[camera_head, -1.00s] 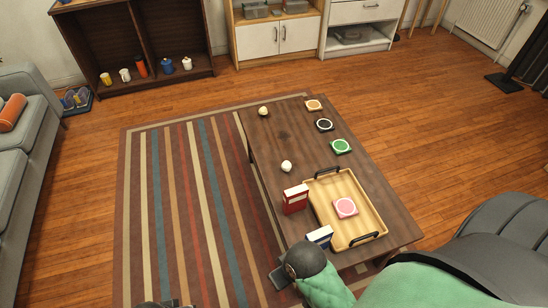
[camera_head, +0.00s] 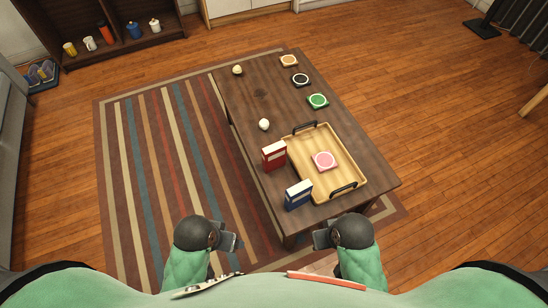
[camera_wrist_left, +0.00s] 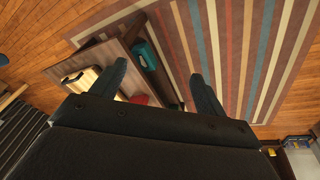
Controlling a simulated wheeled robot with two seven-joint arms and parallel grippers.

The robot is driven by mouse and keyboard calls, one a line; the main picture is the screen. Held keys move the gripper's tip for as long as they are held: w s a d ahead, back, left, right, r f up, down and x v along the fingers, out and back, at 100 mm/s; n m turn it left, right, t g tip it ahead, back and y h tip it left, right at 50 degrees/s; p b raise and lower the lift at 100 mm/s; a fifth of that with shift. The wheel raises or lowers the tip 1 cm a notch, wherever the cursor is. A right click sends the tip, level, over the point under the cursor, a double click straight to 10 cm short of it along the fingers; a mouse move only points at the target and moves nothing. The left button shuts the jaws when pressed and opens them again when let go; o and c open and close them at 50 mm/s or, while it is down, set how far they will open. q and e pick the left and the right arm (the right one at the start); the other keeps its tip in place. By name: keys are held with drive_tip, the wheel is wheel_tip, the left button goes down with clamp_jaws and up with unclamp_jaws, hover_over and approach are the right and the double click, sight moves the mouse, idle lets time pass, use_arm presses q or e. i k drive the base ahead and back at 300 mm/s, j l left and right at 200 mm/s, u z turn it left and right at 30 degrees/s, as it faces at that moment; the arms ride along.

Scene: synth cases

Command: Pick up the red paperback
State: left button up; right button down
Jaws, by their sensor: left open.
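The red paperback (camera_head: 273,155) stands upright on the dark wooden table, at the left side of the tray. A blue book (camera_head: 298,195) stands upright nearer me at the table's front left. My left gripper (camera_head: 230,241) is short of the table's near edge, over the rug, apart from both books. In the left wrist view it is open (camera_wrist_left: 157,72) with nothing between its fingers; a red patch, likely the paperback (camera_wrist_left: 140,99), shows partly hidden behind the gripper body. My right gripper (camera_head: 322,239) is near the table's front corner; its finger opening is unclear.
A wooden tray (camera_head: 352,174) with black handles holds a pink coaster (camera_head: 324,160). Green (camera_head: 318,101), black (camera_head: 301,80) and orange (camera_head: 289,61) coasters line the table's right side. Two pale round objects (camera_head: 264,124) (camera_head: 237,70) lie left. The striped rug (camera_head: 150,180) is clear.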

sight(273, 155)
drive_tip(key=i+j, duration=0.1)
drive_tip(key=j, duration=1)
drive_tip(key=j+z, duration=0.25)
drive_tip(key=z, duration=0.15)
drive_tip(key=j+z, duration=0.25)
drive_tip(key=z, duration=0.2)
drive_tip(key=j+z, duration=0.25)
drive_tip(key=z, duration=0.45)
